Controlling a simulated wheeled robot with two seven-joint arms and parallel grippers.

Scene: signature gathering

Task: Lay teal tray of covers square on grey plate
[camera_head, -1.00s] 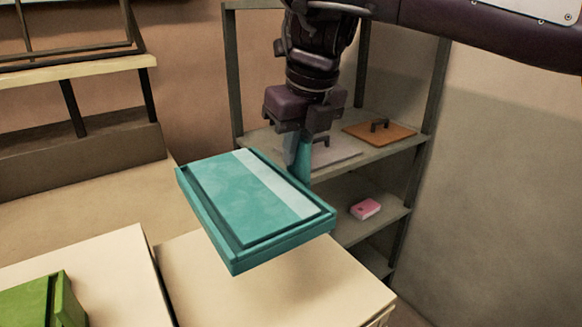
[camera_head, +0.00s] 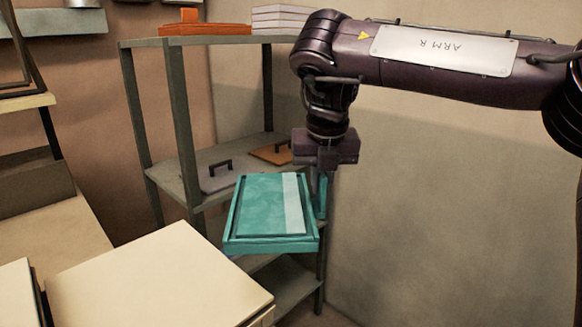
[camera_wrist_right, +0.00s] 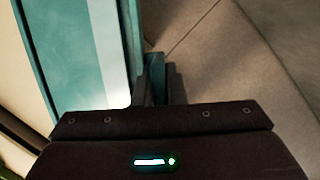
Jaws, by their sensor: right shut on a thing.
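The teal tray (camera_head: 232,243) hangs level in the air in front of the shelf rack, with teal covers (camera_head: 264,207) bearing a pale stripe lying in it. My right gripper (camera_head: 322,185) is shut on the tray's upright tab at its right side; the tray also shows in the right wrist view (camera_wrist_right: 42,70). The grey plate (camera_head: 214,178), with a dark handle, lies on the rack's middle shelf, just behind and left of the tray. The tray is apart from the plate and hides part of the shelf. My left gripper is not in view.
An orange plate with a handle (camera_head: 272,152) lies on the same shelf, to the right of the grey one. The rack's posts (camera_head: 184,140) stand around the shelf. An orange tray (camera_head: 205,29) and white stack (camera_head: 282,18) are on top. A pale cabinet (camera_head: 150,280) stands in front.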

